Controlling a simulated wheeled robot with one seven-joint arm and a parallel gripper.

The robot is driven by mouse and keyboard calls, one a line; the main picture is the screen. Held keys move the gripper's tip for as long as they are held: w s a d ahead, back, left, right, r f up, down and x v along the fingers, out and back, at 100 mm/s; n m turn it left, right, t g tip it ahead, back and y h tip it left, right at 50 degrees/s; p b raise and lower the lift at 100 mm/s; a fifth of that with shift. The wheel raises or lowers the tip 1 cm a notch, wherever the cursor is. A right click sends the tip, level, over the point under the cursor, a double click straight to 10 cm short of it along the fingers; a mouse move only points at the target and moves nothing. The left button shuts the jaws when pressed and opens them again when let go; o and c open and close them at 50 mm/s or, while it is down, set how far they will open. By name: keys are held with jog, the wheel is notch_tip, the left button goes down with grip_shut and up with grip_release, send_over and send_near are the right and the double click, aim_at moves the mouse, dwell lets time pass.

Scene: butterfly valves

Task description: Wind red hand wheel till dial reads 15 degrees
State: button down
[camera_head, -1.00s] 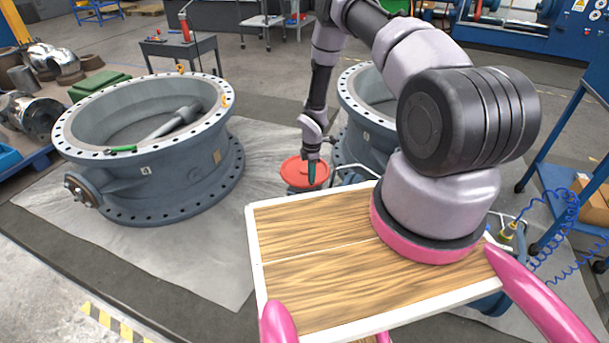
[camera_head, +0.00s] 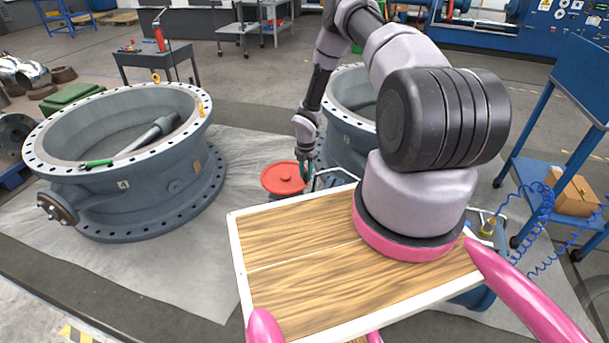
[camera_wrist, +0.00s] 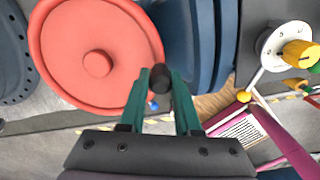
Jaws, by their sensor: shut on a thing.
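The red hand wheel (camera_head: 284,178) lies flat beside the grey-blue valve body. It also shows at the left of the wrist view (camera_wrist: 97,62), with a raised round hub. My gripper (camera_head: 306,172) is at the wheel's right edge. In the wrist view, its two teal fingers (camera_wrist: 160,82) are shut on a dark upright handle (camera_wrist: 158,74) at the wheel's rim. A pale round disc (camera_wrist: 270,47) with a yellow knob is at the wrist view's right edge. I cannot tell whether it is the dial, and no degree reading is legible.
A second large valve ring (camera_head: 207,165) stands at left on a grey sheet (camera_head: 190,265). The valve body (camera_head: 345,150) stands behind my gripper. A blue cart (camera_head: 540,180) with a coiled hose is at right. My wooden deck fills the front.

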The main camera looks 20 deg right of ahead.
jog(key=shift+w+d, duration=0.2)
jog(key=shift+d, duration=0.05)
dwell(0.3)
jog(key=c, duration=0.6)
grip_release()
jog(key=shift+r, duration=0.1)
notch_tip(320, 180, up, 11)
jog(key=shift+f, duration=0.15)
